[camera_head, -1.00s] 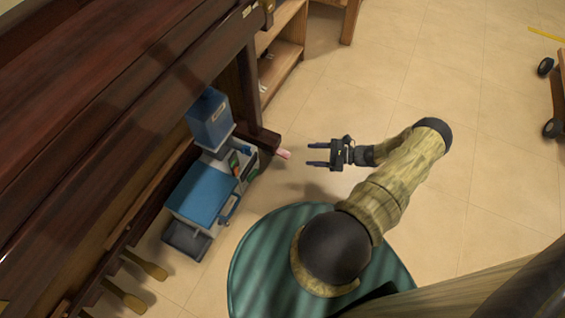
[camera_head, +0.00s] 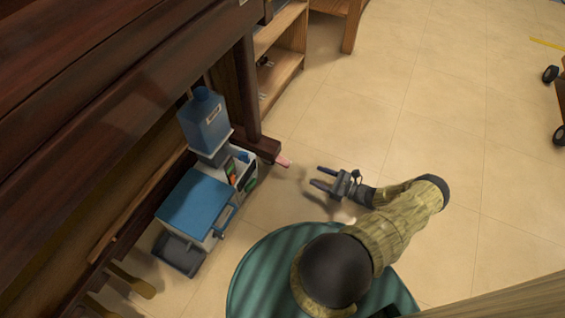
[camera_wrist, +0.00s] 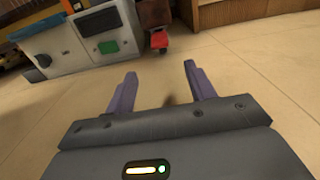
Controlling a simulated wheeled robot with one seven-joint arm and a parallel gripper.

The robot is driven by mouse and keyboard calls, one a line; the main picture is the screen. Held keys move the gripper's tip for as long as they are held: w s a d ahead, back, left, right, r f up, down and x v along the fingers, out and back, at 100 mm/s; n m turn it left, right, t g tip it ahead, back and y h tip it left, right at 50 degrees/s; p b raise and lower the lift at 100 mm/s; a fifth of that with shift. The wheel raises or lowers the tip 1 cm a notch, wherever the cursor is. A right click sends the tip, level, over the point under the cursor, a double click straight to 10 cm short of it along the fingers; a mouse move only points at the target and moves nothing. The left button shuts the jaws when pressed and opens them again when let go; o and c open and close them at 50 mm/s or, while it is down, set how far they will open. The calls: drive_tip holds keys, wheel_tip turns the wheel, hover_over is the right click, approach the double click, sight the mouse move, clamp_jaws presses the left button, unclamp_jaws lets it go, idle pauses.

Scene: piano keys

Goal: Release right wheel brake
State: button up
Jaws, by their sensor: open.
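A small pink-red tab (camera_head: 284,162) sticks out from the end of the dark piano foot (camera_head: 262,148), low near the floor. In the wrist view a red piece (camera_wrist: 159,40) shows at the foot's end, beyond and between my fingertips. I take it for the brake lever; the wheel itself is not clear. My gripper (camera_head: 318,178) is open and empty, just right of the tab and apart from it, fingers pointing left and slightly up. The open fingers also show in the wrist view (camera_wrist: 160,72), with bare floor between them.
Wooden shelves (camera_head: 282,65) stand behind. Wheeled furniture (camera_head: 558,105) is at the far right. The floor right of my gripper is clear.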

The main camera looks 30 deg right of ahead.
sight(284, 162)
drive_tip(key=b+x, duration=0.7)
drive_tip(key=x, duration=0.8)
drive_tip(key=shift+a+f, duration=0.15)
drive_tip(key=shift+w+a, duration=0.2)
drive_tip(key=shift+w, duration=0.15)
drive_tip(key=c, duration=1)
